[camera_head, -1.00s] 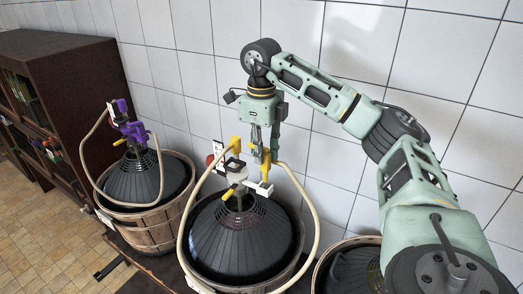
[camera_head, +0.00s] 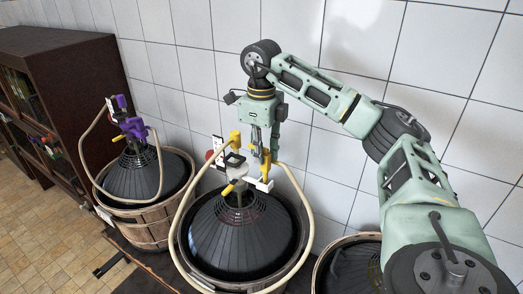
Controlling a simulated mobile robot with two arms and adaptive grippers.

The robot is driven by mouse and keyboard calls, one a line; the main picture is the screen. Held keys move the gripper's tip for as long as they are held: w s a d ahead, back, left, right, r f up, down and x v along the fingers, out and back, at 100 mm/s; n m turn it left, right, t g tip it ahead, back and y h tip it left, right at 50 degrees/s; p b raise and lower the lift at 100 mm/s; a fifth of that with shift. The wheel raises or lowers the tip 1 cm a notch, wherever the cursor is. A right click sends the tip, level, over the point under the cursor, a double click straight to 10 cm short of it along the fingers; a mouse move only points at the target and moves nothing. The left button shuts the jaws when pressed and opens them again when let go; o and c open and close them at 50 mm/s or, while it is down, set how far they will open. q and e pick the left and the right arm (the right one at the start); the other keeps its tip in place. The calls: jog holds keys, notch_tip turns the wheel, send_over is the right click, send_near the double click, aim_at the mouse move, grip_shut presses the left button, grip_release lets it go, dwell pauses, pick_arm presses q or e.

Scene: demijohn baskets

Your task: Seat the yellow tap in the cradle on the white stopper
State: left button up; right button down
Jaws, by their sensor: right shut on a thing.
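My right gripper (camera_head: 266,151) hangs pointing down over the middle demijohn. It is shut on the yellow tap (camera_head: 265,169), an upright yellow piece with a white part (camera_head: 261,185) at its lower end. Left of it, the white stopper (camera_head: 237,163) sits over the neck of the middle demijohn (camera_head: 238,240), among small dark and white parts. Another yellow upright piece (camera_head: 235,140) and a yellow tip (camera_head: 228,188) show beside the stopper. The cradle is too small to make out clearly, and I cannot tell whether the tap touches it. My left gripper is out of view.
A pale hose (camera_head: 182,215) loops around the middle demijohn on both sides. A left demijohn (camera_head: 135,178) in a wooden basket carries purple fittings (camera_head: 133,129). Another basket (camera_head: 322,262) is partly behind my arm. A tiled wall stands close behind; a dark cabinet (camera_head: 75,75) is left.

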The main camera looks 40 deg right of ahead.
jog(key=shift+f+b, duration=1.5)
jog(key=shift+f, duration=0.95)
jog(key=c, duration=1.6)
grip_release()
jog(key=shift+o, duration=0.2)
jog(key=shift+r, duration=0.2)
notch_tip(320, 180, up, 12)
jog(key=shift+f, duration=0.2)
jog(key=shift+f, duration=0.1)
